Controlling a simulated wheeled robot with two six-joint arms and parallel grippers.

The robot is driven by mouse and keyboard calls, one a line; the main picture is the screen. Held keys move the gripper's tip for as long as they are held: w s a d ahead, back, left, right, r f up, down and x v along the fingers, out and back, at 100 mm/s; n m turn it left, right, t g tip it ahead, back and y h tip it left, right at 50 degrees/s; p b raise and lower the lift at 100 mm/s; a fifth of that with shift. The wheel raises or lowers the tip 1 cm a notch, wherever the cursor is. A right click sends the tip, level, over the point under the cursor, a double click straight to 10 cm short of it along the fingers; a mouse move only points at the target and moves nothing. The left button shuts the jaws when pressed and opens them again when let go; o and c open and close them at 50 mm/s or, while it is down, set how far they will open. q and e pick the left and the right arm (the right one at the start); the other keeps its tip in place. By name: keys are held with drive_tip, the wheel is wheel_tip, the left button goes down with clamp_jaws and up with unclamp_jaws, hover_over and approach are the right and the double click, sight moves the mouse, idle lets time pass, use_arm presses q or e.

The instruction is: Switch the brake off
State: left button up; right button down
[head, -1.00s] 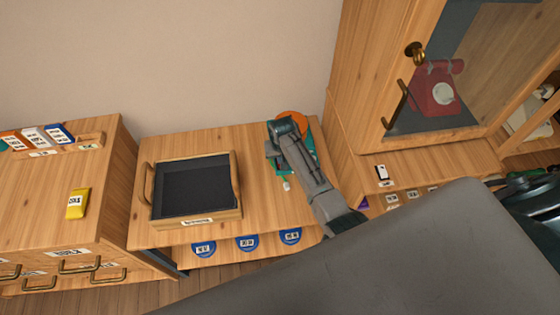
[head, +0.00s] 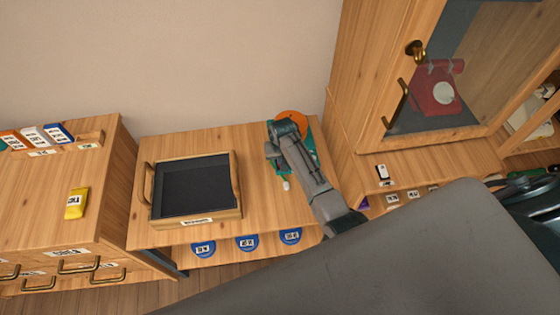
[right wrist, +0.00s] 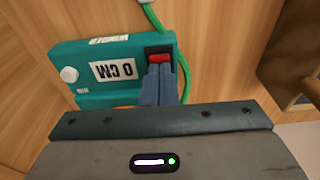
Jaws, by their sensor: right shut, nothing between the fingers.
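A teal winder box (right wrist: 72,62) fills the upper left of the right wrist view. It has a white display label, a white round knob (right wrist: 69,75) and a red rocker switch (right wrist: 159,58) in a dark recess at its right end. My right gripper (right wrist: 160,72) is shut and empty, its fingertips at the near edge of the red switch. They look to be touching or almost touching it; I cannot tell which. In the head view the teal box (head: 309,158) is partly hidden under my right gripper (head: 272,158). Which way the switch is tipped is unclear. My left gripper is not in view.
An orange disc (head: 291,118) lies behind the box. A black-lined wooden tray (head: 240,208) stands to the left on the same table. A cabinet (head: 350,110) with a red phone (head: 436,92) behind glass rises at the right. A green cord (right wrist: 176,30) runs beside the box.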

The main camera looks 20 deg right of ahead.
drive_tip(key=shift+f, duration=0.55)
drive_tip(key=shift+r, duration=0.1)
wheel_tip(320, 180, up, 7)
drive_tip(key=p, duration=0.7)
idle(0.6)
